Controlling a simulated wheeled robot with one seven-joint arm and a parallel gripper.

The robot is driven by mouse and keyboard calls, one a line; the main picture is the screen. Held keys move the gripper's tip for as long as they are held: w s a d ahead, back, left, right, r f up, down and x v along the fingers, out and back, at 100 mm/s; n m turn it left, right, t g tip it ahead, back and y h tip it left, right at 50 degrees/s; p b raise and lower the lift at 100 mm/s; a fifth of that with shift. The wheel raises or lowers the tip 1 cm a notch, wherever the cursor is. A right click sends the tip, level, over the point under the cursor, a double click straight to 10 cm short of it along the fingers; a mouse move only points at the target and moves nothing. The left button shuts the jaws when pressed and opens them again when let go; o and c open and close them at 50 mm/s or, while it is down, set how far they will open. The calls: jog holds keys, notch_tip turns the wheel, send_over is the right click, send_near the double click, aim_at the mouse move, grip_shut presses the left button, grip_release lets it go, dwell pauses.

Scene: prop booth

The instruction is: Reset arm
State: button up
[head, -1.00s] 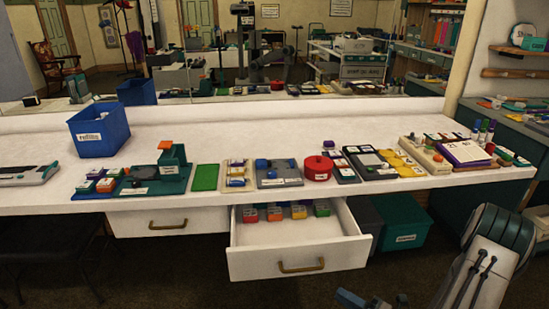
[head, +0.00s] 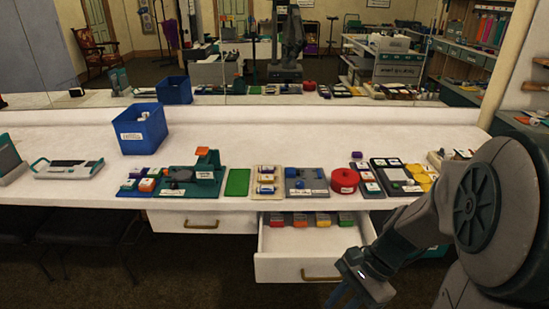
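My arm fills the right side of the head view, bent down and to the left. My gripper (head: 345,293) is at the bottom edge, low in front of the open drawer (head: 308,266). Its blue fingers are partly cut off by the frame, and I cannot tell their opening. I see nothing held in it.
A white counter (head: 240,140) carries a blue bin (head: 142,131), a green device (head: 205,172), a green pad (head: 237,183), a red round container (head: 345,180) and several trays. The open drawer holds several coloured blocks. A closed drawer (head: 200,221) is to its left. A mirror stands behind.

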notch_tip(320, 180, up, 14)
jog(key=d+n+t+h+p, duration=0.1)
jog(key=n+t+h+p, duration=0.3)
jog(key=n, duration=0.8)
jog(key=t+h, duration=0.1)
jog(key=h, duration=0.1)
jog(key=shift+s+d+f+t+h+p, duration=0.15)
jog(key=shift+s+d+t+h+p, duration=0.15)
jog(key=shift+d+p, duration=0.1)
